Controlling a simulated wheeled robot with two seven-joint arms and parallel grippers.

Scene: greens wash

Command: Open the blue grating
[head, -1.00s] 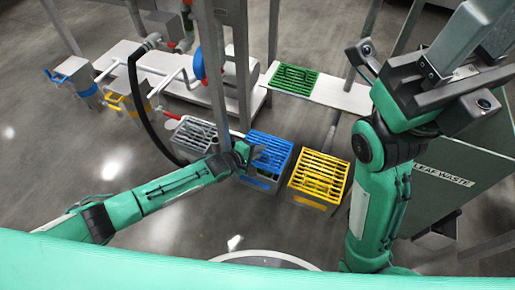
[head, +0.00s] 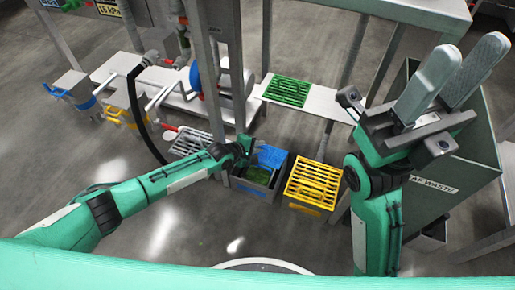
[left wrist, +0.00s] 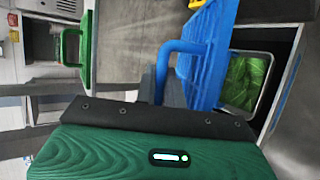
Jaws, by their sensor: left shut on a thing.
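The blue grating (head: 271,156) is tipped up over a grey bin with a blue rim (head: 281,171). Leafy greens (head: 257,175) show inside the bin. In the left wrist view the blue grating (left wrist: 207,58) has a blue handle (left wrist: 178,47), and the greens (left wrist: 245,82) show in the bin beside it. My left gripper (head: 243,147) is shut on the blue grating at its handle; its fingertips are mostly hidden in the head view. My right gripper (head: 462,60) is open and empty, raised at the right.
A yellow grating (head: 314,182) covers the bin to the right. A grey grating (head: 190,141) lies to the left, and a green one (head: 288,92) on the white bench behind. A post (head: 210,80) and black hose (head: 140,115) stand near my left arm. A leaf waste bin (head: 440,150) is at right.

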